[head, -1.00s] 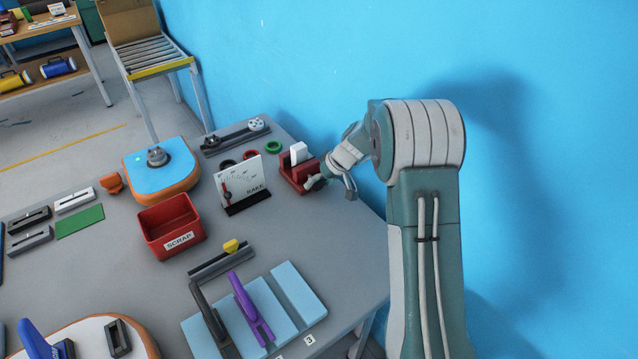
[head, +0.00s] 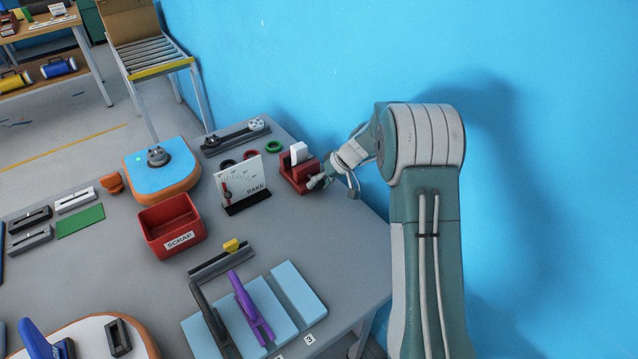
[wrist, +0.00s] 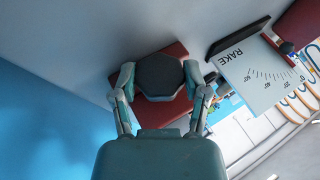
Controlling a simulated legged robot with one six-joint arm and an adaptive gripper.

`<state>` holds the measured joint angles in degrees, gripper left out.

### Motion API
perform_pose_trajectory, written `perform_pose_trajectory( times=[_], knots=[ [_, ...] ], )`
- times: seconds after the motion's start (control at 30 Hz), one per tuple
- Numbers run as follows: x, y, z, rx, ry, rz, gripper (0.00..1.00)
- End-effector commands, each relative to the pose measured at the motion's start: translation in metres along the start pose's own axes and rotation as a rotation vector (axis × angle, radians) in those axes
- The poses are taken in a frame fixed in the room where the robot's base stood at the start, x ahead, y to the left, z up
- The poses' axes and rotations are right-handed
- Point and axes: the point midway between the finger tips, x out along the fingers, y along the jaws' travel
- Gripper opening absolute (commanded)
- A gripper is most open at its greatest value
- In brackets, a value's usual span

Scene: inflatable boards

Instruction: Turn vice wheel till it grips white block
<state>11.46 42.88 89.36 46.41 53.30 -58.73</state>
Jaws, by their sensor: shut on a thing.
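The red vice (head: 299,176) stands at the far right of the grey table, near the blue wall. The white block (head: 298,152) stands upright in it; I cannot tell whether the jaws touch it. My gripper (head: 318,182) is at the right face of the vice. In the wrist view my gripper (wrist: 159,82) has its two fingers on opposite sides of the dark, many-sided vice wheel (wrist: 160,75) and is shut on it. Part of the red vice (wrist: 177,49) shows behind the wheel. The white block is hidden in the wrist view.
A white RAKE gauge plate (head: 238,180) stands close left of the vice; it also shows in the wrist view (wrist: 262,75). A red SCRAP bin (head: 172,226) is further left. Table front of the vice is clear.

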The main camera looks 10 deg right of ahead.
Motion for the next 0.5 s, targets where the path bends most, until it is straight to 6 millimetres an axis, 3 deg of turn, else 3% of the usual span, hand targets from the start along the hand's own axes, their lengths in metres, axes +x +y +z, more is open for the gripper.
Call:
perform_pose_trajectory(
  times=[0.07, 0.1, 0.17, 0.5],
  knots=[
    [0.0013, 0.0014, 0.0012, 0.002, -0.001, 0.002, 0.11],
    [0.0013, 0.0014, 0.0013, 0.002, -0.002, 0.002, 0.72],
    [0.0013, 0.0013, 0.0013, 0.002, -0.002, 0.002, 0.93],
    [0.0000, 0.0002, 0.0009, 0.000, 0.000, 0.002, 0.93]
  ],
)
